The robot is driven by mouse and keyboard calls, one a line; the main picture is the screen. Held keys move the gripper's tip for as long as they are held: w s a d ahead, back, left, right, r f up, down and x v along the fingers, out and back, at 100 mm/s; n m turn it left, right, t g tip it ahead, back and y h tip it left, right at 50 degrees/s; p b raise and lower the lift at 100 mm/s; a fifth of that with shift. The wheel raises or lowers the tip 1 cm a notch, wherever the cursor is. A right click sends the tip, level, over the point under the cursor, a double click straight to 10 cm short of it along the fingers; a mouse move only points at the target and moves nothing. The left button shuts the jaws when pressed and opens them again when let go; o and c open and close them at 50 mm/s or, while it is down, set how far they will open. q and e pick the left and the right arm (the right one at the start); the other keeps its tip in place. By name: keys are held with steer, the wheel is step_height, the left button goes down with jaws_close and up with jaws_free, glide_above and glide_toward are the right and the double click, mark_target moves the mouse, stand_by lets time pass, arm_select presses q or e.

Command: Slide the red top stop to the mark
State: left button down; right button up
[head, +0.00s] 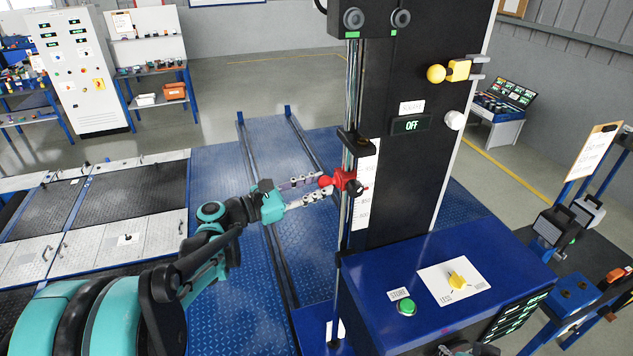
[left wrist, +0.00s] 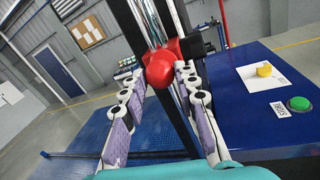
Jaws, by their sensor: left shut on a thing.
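The red top stop (head: 347,181) sits on the vertical rails (head: 352,95) at the front of the black column. Its round red knob (left wrist: 163,70) points toward my left gripper. My left gripper (head: 322,187) reaches in from the left and is shut on the knob; in the left wrist view its two fingers (left wrist: 165,90) lie on either side of the knob. A white scale strip (head: 366,185) runs down the column just right of the stop. At the bottom edge a small part of my right gripper (head: 468,350) shows, mostly cut off.
A black bracket (head: 355,142) sits on the rails above the stop. The black column (head: 425,80) carries an OFF display (head: 411,125) and a yellow knob (head: 436,74). A blue console (head: 385,295) with a green button (head: 406,307) and yellow selector (head: 457,281) stands below right.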

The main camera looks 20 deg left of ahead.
arm_select(q)
step_height(320, 180, down, 9)
steer(key=b, duration=0.6)
steer(key=shift+f, duration=0.15)
steer(key=c, duration=1.1)
jaws_free()
steer(key=shift+c, duration=0.2)
steer(key=shift+s+a, duration=0.1)
steer(key=v, duration=1.1)
steer(key=shift+s+a, duration=0.25)
steer(key=shift+s, duration=0.05)
